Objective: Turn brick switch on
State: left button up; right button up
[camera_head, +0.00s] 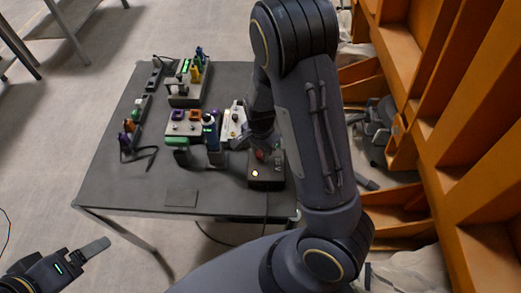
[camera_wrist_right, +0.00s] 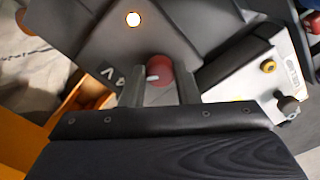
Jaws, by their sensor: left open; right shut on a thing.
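The brick switch (camera_head: 266,182) is a dark box at the table's right front edge, with a glowing light on its top. In the right wrist view the same box (camera_wrist_right: 150,38) fills the upper middle, with a bright round light (camera_wrist_right: 133,19) and a red knob (camera_wrist_right: 158,68) bearing a white mark. My right gripper (camera_wrist_right: 158,88) is shut on the red knob, one finger on each side. In the head view my right arm comes down over the box and partly hides it. My left gripper (camera_head: 92,250) is open and empty, low at the left, off the table.
The dark table (camera_head: 120,185) carries several small devices left of the switch, among them a white device (camera_head: 234,123) close by and a dark bottle-like item (camera_head: 211,135). An orange shelf (camera_head: 460,140) stands at the right. The table's front left is mostly clear.

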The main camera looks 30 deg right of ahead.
aim_at(260, 154)
jog(key=o, duration=1)
jog(key=shift+c, duration=0.2)
notch_tip(260, 154, up, 8)
jog(key=shift+f+p, duration=0.1)
jog(key=shift+p, duration=0.3)
jog(key=shift+s+a+r, duration=0.1)
jog(key=shift+s+r, duration=0.05)
jog(key=shift+r, duration=0.1)
jog(key=s+a+r+n+t+y, duration=0.2)
jog(key=s+r+n, duration=0.4)
jog(key=s+r, duration=0.1)
jog(key=s+a+r+n+t+y, duration=0.1)
jog(key=s+r+n+t, duration=0.2)
jog(key=s+r+n, duration=0.3)
jog(key=s+r, duration=0.1)
jog(key=s, duration=0.2)
jog(key=shift+s+a+r+t+y, duration=0.3)
jog(key=shift+s+a+r+y, duration=0.05)
jog(key=shift+y, duration=0.05)
